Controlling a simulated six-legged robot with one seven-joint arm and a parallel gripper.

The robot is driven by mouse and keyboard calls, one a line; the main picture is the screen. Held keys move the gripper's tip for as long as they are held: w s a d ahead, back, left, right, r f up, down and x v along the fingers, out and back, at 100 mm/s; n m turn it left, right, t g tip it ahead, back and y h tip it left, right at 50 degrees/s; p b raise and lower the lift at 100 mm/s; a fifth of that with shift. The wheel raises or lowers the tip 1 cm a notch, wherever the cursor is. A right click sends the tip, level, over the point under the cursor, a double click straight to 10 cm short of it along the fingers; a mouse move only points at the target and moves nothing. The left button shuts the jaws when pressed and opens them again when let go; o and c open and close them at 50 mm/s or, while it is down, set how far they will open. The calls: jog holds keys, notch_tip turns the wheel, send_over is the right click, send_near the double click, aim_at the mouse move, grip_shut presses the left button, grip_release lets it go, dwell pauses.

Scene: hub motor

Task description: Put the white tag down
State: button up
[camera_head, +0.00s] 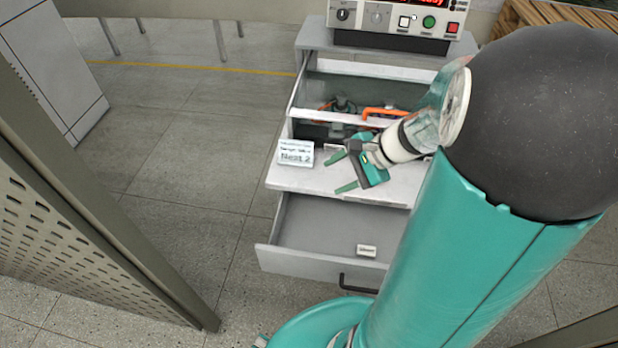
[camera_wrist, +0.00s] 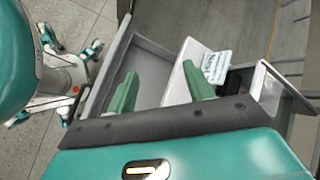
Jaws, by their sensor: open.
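A small white tag (camera_head: 366,250) lies on the floor of the open lower drawer (camera_head: 315,232), near its front right. I do not make it out in the wrist view. My gripper (camera_head: 341,172) is open and empty above the pale ledge over that drawer, apart from the tag and further back. In the wrist view my gripper's two green fingers (camera_wrist: 160,74) stand wide apart with nothing between them. A white card (camera_head: 295,153) reading "Nest 2" stands at the left end of the ledge; it also shows in the wrist view (camera_wrist: 215,67).
The open upper drawer (camera_head: 335,67) holds an orange-handled thing (camera_head: 384,112) and other dark parts. A control box (camera_head: 397,18) with buttons sits on the cabinet top. A perforated panel (camera_head: 60,230) stands at left. Floor left of the cabinet is clear.

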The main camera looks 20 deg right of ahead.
jog(key=s+a+r+n+h, duration=0.6)
jog(key=s+a+r+n, duration=0.3)
jog(key=n, duration=0.7)
notch_tip(320, 180, up, 5)
jog(key=a, duration=0.2)
jog(key=shift+a+f+n+t+h, duration=0.15)
jog(key=shift+a+n+t+h, duration=0.15)
jog(key=shift+a+h, duration=0.1)
jog(key=shift+d, duration=0.15)
